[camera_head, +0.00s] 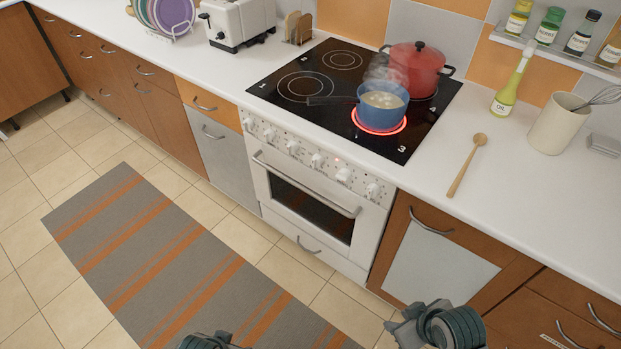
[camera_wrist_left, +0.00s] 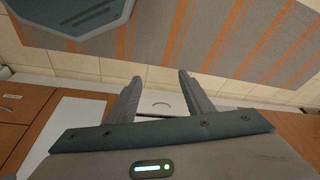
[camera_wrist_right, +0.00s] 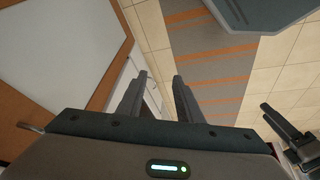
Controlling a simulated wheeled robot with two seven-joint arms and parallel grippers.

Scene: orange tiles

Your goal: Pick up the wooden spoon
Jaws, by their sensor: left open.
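The wooden spoon (camera_head: 468,165) lies on the white counter to the right of the stove, its bowl pointing to the back and its handle to the front. My right gripper (camera_head: 402,322) is low in front of the cabinets, well apart from the spoon. Its fingers stand apart and empty in the right wrist view (camera_wrist_right: 159,77). My left arm shows only at the bottom edge of the head view. In the left wrist view my left gripper (camera_wrist_left: 160,77) is open and empty above the floor. The spoon is in neither wrist view.
A steaming blue pot (camera_head: 381,106) stands on a glowing burner, with a red pot (camera_head: 416,68) behind it. An oil bottle (camera_head: 508,88) and a utensil crock (camera_head: 557,124) with a whisk stand behind the spoon. The counter (camera_head: 530,205) right of the spoon is clear.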

